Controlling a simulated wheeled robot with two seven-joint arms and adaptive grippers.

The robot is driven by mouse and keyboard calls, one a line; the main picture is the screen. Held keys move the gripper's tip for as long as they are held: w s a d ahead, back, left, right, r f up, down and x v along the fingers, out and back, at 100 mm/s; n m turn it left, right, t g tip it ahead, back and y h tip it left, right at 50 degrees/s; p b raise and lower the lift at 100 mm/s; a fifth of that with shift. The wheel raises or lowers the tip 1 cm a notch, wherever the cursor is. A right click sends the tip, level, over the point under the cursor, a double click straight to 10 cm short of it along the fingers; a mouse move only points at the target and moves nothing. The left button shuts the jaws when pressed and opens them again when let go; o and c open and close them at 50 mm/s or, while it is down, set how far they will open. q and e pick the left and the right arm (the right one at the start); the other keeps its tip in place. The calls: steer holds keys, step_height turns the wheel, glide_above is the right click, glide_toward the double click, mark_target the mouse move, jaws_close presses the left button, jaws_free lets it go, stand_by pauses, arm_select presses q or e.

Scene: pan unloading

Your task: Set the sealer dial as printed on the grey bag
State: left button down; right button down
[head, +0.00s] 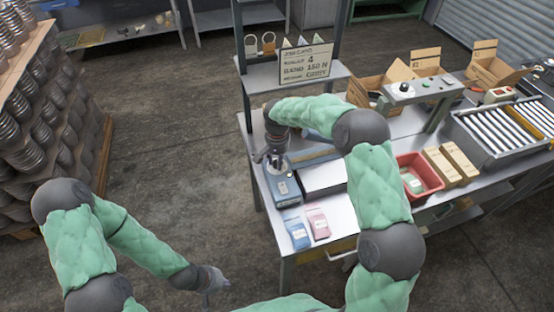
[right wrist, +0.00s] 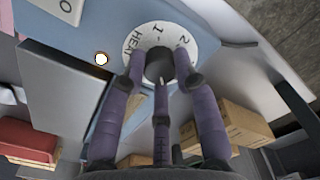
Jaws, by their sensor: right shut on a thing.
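The sealer (head: 283,187) is a blue box on the bench's left end, with a white plate beside it. Its white dial (right wrist: 150,35) shows "HEAT", "1" and "2" in the right wrist view. My right gripper (head: 272,158) is there, its purple fingers closed around the dark centre knob (right wrist: 160,63). The knob's pointer is not clear. A blue bag (head: 297,233) and a pink bag (head: 318,225) lie at the bench's front, their print too small to read. I cannot pick out a grey bag. My left gripper (head: 212,286) hangs over the floor, away from the bench; its fingers are unclear.
A job card (head: 306,64) stands on the shelf above the sealer. A red bin (head: 418,177) with a pale item, brown boxes (head: 450,165) and a roller conveyor (head: 505,125) fill the bench to the right.

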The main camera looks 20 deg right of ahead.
steer(key=n+p, duration=0.1)
steer(key=n, duration=0.5)
steer(key=shift+r, duration=0.1)
steer(key=n+p, duration=0.1)
steer(key=n, duration=0.5)
steer(key=n+p, duration=0.1)
steer(key=n, duration=0.5)
steer(key=n+p, duration=0.1)
steer(key=n, duration=0.5)
stand_by(0.5)
steer(key=c, duration=0.9)
jaws_free()
steer(key=shift+c, duration=0.2)
step_height(320, 180, up, 12)
